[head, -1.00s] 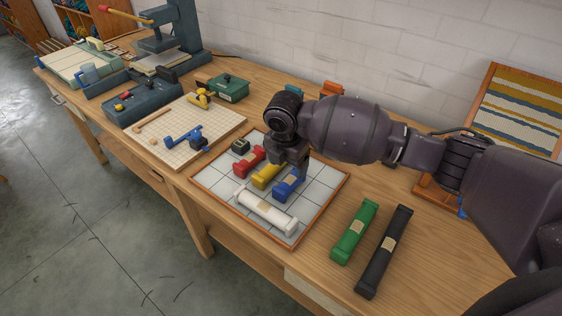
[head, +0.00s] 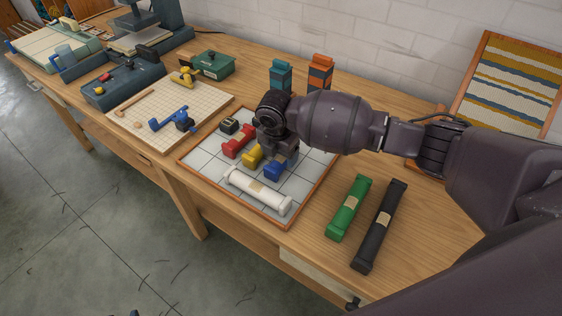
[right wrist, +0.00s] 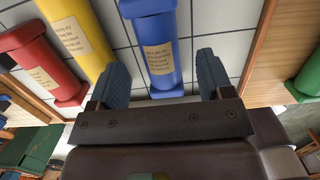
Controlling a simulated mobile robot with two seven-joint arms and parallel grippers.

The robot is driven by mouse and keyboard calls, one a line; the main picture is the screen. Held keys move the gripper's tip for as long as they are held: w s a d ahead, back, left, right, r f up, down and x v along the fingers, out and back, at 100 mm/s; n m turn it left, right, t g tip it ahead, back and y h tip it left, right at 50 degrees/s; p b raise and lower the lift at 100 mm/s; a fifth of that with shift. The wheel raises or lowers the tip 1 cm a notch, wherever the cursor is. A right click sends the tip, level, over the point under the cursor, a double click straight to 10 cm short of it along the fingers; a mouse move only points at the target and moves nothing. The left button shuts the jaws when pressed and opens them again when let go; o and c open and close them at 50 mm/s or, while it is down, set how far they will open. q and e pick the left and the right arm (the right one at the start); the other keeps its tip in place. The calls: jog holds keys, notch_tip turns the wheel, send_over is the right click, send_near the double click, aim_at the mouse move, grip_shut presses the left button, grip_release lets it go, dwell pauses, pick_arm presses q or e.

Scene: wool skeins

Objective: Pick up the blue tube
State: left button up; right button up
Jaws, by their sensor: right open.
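The blue tube (head: 275,171) lies on the gridded white tray (head: 204,160), partly hidden in the head view by my right gripper (head: 277,152). In the right wrist view the blue tube (right wrist: 155,32) has a tan label and lies between the two fingers of my right gripper (right wrist: 162,75). The fingers are apart, with a gap on each side of the tube. My left gripper is not in view.
The yellow tube (head: 252,155) and red tube (head: 238,141) lie to the left of the blue one. A white tube (head: 257,191) lies in front. A green tube (head: 348,208) and a black tube (head: 380,226) lie on the bench to the right.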

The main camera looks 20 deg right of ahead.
aim_at(281, 158)
jog(key=f, duration=0.3)
jog(key=shift+w+d, duration=0.1)
jog(key=shift+d, duration=0.1)
jog(key=c, duration=1.1)
jog(key=shift+o, duration=0.2)
jog(key=shift+r, duration=0.1)
jog(key=shift+r, duration=0.1)
